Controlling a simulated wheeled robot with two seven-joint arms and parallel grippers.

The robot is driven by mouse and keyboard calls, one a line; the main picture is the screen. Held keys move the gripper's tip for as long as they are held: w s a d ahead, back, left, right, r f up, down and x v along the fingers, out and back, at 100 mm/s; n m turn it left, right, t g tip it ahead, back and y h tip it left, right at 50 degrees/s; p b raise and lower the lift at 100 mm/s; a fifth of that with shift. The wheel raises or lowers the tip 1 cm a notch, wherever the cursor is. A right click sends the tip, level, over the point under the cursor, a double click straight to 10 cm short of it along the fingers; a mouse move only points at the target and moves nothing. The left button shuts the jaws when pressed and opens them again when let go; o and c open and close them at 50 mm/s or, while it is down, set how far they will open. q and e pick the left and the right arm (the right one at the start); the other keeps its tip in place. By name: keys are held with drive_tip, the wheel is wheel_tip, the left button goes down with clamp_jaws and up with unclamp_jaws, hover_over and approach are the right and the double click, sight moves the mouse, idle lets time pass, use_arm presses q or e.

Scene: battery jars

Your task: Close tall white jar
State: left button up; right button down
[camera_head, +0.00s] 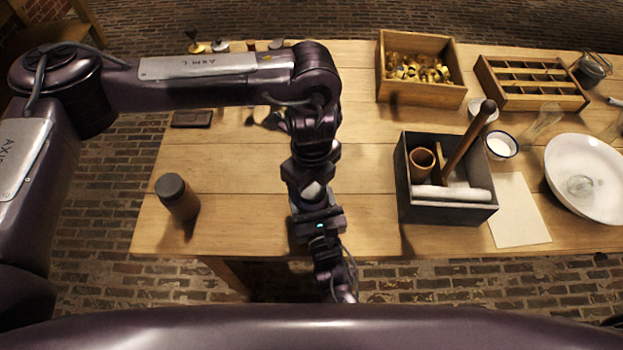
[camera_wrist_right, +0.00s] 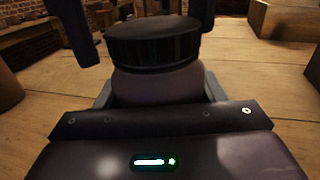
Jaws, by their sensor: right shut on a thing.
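In the right wrist view a jar (camera_wrist_right: 140,88) with a dark ribbed lid (camera_wrist_right: 153,45) on top stands upright. Its body looks purplish grey in the shade, not clearly white. My right gripper (camera_wrist_right: 158,92) is shut on the body, with grey fingers at its sides. Two dark fingers of my left gripper (camera_wrist_right: 138,28) come down from above on either side of the lid. They are wide apart, with a gap at the left finger. In the head view my left gripper (camera_head: 343,288) points down by the table's front edge; the jar and my right gripper cannot be made out there.
A brown jar with a dark lid (camera_head: 178,200) stands on the table's left. A dark crate (camera_head: 445,215) with a wooden handle stands right of my left arm. Farther back are a box of brass parts (camera_head: 420,95) and a divided tray (camera_head: 535,103). The left table top is mostly clear.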

use_arm(q)
drive_tip(key=c, duration=0.8)
drive_tip(key=o, duration=1.1)
drive_tip(key=shift+o, duration=0.2)
drive_tip(key=shift+r, duration=0.1)
wheel_tip(320, 180, up, 12)
use_arm(e)
drive_tip(key=shift+c, duration=1.3)
unclamp_jaws()
drive_tip(key=shift+s, duration=0.1)
use_arm(q)
drive_tip(key=shift+f+b, duration=0.35)
drive_tip(key=shift+f, duration=0.1)
use_arm(e)
drive_tip(key=v, duration=0.7)
drive_tip(key=shift+s+d, duration=0.1)
drive_tip(key=shift+s, duration=0.2)
